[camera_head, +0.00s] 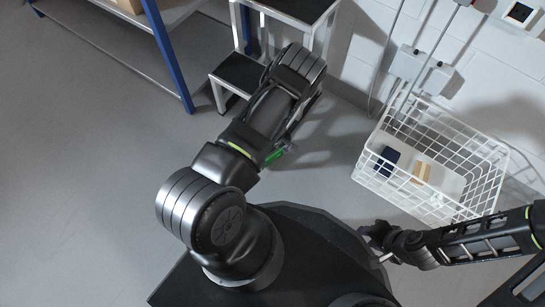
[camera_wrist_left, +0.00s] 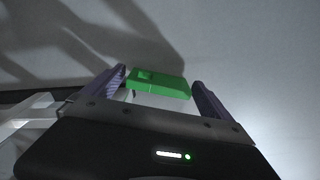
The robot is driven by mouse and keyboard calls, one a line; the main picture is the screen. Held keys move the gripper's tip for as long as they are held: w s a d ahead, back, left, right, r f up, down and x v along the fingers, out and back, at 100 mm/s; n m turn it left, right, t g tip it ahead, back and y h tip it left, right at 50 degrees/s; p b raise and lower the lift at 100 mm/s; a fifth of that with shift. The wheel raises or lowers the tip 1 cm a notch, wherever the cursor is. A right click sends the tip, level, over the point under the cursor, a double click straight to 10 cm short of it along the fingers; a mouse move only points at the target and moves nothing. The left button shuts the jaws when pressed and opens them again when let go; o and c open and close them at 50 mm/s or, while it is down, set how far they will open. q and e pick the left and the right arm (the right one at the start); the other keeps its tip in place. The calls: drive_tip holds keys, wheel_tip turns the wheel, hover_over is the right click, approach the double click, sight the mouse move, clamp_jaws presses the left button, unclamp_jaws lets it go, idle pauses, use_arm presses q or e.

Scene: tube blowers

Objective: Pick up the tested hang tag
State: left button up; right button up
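The green hang tag (camera_wrist_left: 172,84), with a small notch or hole near its left end, sits between the two purple fingers of my left gripper (camera_wrist_left: 158,76). It spans the gap from finger to finger, with a pale part below the green. In the head view, the green of the tag (camera_head: 274,157) shows beside my left arm, whose links hide most of the gripper. I cannot read any marking on it. My right gripper (camera_head: 379,244) is at the lower right, dark and small, and I cannot make out its finger gap.
A white wire basket (camera_head: 478,155) stands by the wall at right, holding a dark blue item (camera_head: 388,160) and a tan block (camera_head: 421,172). A dark-topped metal step stand (camera_head: 240,75) is behind my left arm. A blue-framed shelf (camera_head: 172,60) stands upper left. Floor at left is clear.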

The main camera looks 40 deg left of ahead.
use_arm(q)
drive_tip(key=c, duration=1.2)
